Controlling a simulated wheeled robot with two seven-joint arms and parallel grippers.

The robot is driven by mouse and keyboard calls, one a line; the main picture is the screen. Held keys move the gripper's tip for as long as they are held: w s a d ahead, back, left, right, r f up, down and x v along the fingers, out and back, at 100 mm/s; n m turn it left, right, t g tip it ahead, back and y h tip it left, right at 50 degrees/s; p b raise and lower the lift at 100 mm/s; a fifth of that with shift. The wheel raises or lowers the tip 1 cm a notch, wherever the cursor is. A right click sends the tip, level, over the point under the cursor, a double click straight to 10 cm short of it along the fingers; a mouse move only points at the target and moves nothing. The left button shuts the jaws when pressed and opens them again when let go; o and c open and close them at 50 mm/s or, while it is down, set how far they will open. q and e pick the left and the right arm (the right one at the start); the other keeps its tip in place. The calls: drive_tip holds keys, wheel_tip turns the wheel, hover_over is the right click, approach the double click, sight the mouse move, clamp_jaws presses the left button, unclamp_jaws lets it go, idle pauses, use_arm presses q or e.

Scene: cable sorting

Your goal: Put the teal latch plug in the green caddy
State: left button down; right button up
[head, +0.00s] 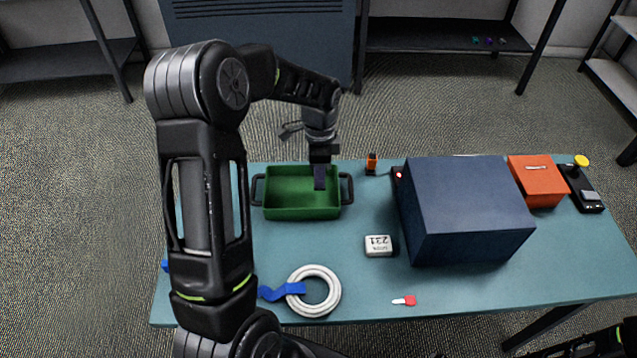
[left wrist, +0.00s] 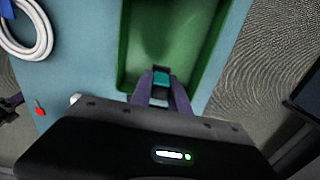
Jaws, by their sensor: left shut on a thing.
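The green caddy (head: 290,212) stands on the table's left rear part, with a dark handle at each end. My left gripper (head: 320,182) points down over the right part of the caddy. In the left wrist view its fingers (left wrist: 161,88) are shut on the teal latch plug (left wrist: 161,77), which shows between the tips with the green floor beyond. The caddy also fills the top middle of that view (left wrist: 124,60). In the head view the plug is hidden by the gripper. I cannot tell whether the plug touches the caddy floor. My right gripper is not in view.
A large dark blue box (head: 470,210) stands right of centre. A white coiled cable (head: 334,292) with a blue strap lies in front. A white labelled block (head: 378,246), a red-tipped piece (head: 409,301), an orange box (head: 537,184) and a small orange item (head: 371,163) also stand or lie about.

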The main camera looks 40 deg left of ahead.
use_arm(q)
drive_tip(key=shift+f, duration=1.85)
drive_tip(key=shift+f, duration=0.15)
drive_tip(key=c, duration=1.3)
unclamp_jaws()
drive_tip(key=shift+o, duration=0.2)
wheel_tip(320, 180, up, 12)
drive_tip(key=shift+r, duration=0.15)
